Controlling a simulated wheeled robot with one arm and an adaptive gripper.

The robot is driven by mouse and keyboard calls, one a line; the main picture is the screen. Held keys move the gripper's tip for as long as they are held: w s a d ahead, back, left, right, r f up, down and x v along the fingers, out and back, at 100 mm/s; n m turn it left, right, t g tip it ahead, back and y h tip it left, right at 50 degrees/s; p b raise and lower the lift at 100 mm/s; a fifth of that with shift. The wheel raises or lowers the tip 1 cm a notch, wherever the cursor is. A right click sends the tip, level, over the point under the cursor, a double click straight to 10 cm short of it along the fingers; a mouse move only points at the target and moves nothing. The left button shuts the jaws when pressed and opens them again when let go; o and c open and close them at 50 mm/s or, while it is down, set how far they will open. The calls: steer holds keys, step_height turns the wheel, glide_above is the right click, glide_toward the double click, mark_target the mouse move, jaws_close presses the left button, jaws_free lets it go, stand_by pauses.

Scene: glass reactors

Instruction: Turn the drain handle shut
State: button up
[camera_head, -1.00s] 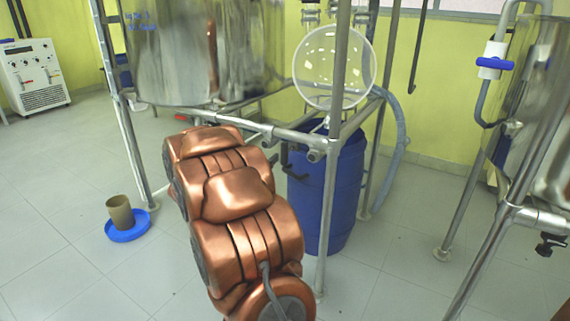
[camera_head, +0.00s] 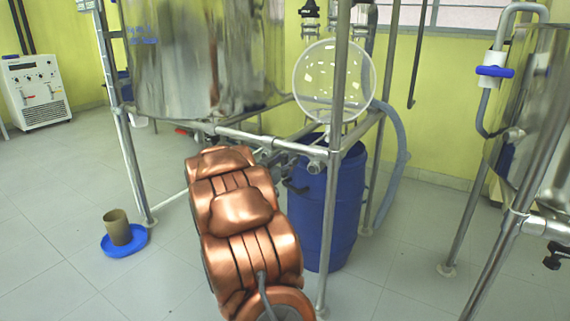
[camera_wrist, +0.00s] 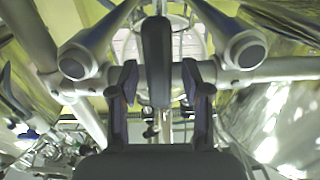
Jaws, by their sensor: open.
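In the wrist view, a long dark grey bar (camera_wrist: 156,62), apparently the drain handle, stands upright in the middle of the picture. My gripper (camera_wrist: 160,78) is open, with one dark finger on each side of the bar and gaps visible between. I cannot tell how deep the bar lies between the fingers. In the head view, a black lever (camera_head: 296,187) sticks out beside the blue barrel; I cannot tell if it is the same part. My copper arm hides the gripper there.
A blue barrel (camera_head: 335,215) is just behind. A cup (camera_head: 117,227) on a blue dish (camera_head: 120,244) stands on the floor at left. Open floor lies left and front.

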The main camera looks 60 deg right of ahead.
jaws_close()
stand_by(0.5)
